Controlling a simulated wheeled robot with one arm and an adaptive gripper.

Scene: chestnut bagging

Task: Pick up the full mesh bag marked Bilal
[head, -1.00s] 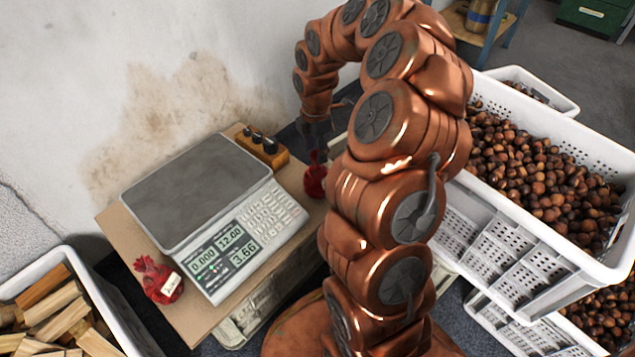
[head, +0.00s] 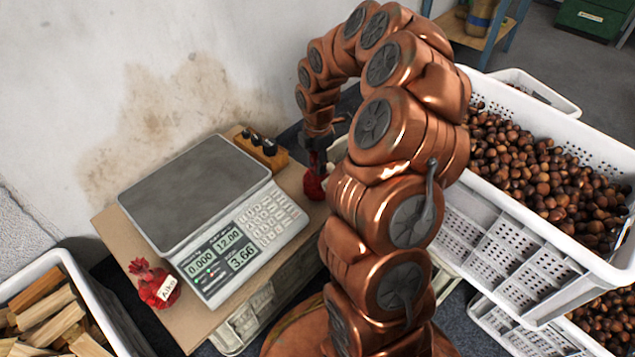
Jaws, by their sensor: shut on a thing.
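One red mesh bag (head: 313,187) sits on the board to the right of the scale, partly hidden by my arm. My gripper (head: 317,165) is above it and shut on its top; the bag appears to rest on the board. No label shows on this bag, so I cannot read its name. A second red mesh bag (head: 157,286) stands at the front left of the scale, with a white tag that seems to read "Aiko".
A scale (head: 205,195) fills most of the board (head: 185,325). A wooden block with dark knobs (head: 262,148) stands behind the scale. White crates of chestnuts (head: 540,255) are at right; a white crate of firewood (head: 45,263) is at left.

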